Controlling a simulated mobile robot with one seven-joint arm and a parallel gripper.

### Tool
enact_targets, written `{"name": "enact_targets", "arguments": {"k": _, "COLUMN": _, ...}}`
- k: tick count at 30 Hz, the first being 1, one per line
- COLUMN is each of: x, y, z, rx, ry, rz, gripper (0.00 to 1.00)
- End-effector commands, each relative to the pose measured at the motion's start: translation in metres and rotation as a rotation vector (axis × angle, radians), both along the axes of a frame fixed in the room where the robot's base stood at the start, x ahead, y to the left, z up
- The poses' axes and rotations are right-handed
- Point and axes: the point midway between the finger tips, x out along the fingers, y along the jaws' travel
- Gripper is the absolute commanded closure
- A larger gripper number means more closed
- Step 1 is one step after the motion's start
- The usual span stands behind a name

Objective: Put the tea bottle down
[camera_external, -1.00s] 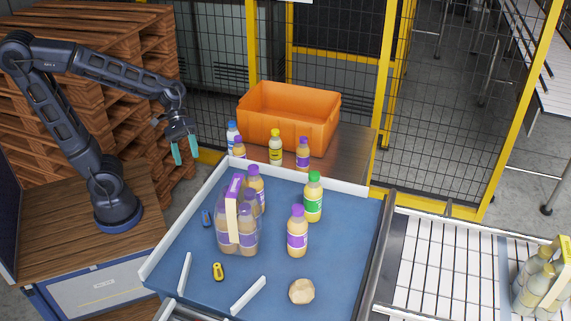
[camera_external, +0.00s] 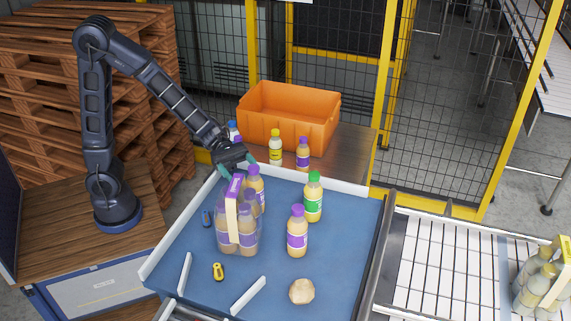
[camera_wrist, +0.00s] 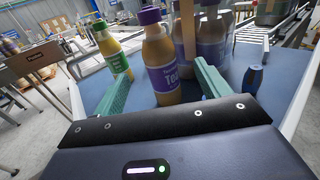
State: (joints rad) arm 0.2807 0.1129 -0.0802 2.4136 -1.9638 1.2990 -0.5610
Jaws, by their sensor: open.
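The tea bottle (camera_external: 255,184), with a purple cap and purple label, stands upright on the blue table just behind the clear-wrapped bottle pack. In the wrist view the tea bottle (camera_wrist: 165,67) stands between my spread green fingers, a little beyond their tips. My gripper (camera_external: 236,166) is open and empty, low over the table's back edge and beside this bottle. It also shows in the wrist view (camera_wrist: 160,85). A second purple-capped bottle (camera_external: 297,235) stands near the middle of the table. Contact between the fingers and the bottle is not visible.
The wrapped pack (camera_external: 222,236) stands close in front of the bottle. A green-capped bottle (camera_external: 313,200) stands to the right. White rails (camera_external: 342,187) edge the blue table (camera_external: 345,245). An orange crate (camera_external: 295,132) and several bottles stand behind. The table's right side is mostly clear.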

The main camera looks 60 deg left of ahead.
Motion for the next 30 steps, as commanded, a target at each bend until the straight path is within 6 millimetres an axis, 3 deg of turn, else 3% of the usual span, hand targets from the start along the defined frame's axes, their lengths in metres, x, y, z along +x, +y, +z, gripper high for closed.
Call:
{"name": "enact_targets", "arguments": {"k": 9, "x": 0.004, "y": -0.042, "z": 0.0, "rx": 0.002, "ry": -0.001, "rz": -0.003, "gripper": 0.25}}
{"name": "enact_targets", "arguments": {"k": 17, "x": 0.007, "y": -0.058, "z": -0.001, "rx": 0.002, "ry": -0.002, "rz": -0.002, "gripper": 0.25}}
{"name": "enact_targets", "arguments": {"k": 25, "x": 0.012, "y": -0.093, "z": -0.002, "rx": 0.002, "ry": -0.002, "rz": -0.003, "gripper": 0.25}}
{"name": "enact_targets", "arguments": {"k": 30, "x": 0.014, "y": -0.102, "z": -0.001, "rx": 0.001, "ry": -0.003, "rz": -0.001, "gripper": 0.25}}
